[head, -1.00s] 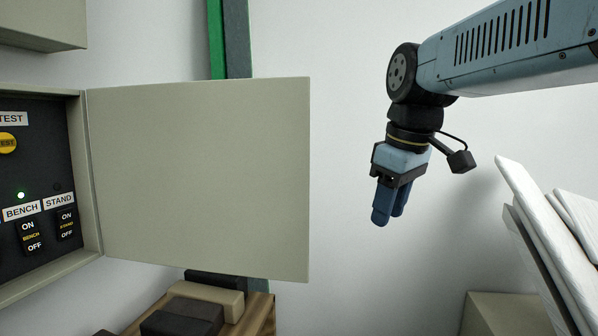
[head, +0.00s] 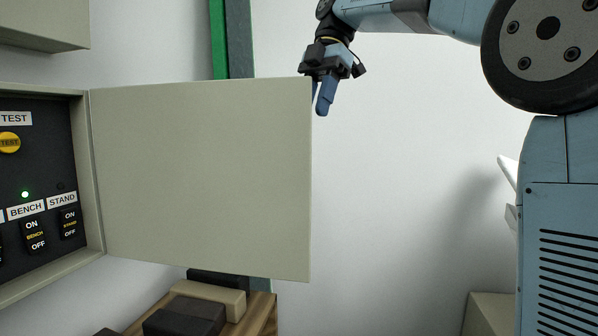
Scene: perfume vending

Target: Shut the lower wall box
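The lower wall box (head: 92,180) is at the left of the head view, with its beige door (head: 205,180) swung wide open to the right. Inside is a dark panel with a yellow TEST button (head: 9,142), a lit green lamp (head: 25,194), and BENCH (head: 34,236) and STAND (head: 68,224) switches. My gripper (head: 320,98) is at the door's upper right corner, pointing down.
Another beige box (head: 40,22) hangs above at the upper left. Below the door, a wooden surface (head: 262,312) holds beige and dark blocks (head: 185,318). Green and grey strips (head: 238,45) run up the wall behind. White panels (head: 509,175) stand at the right, partly hidden by my arm.

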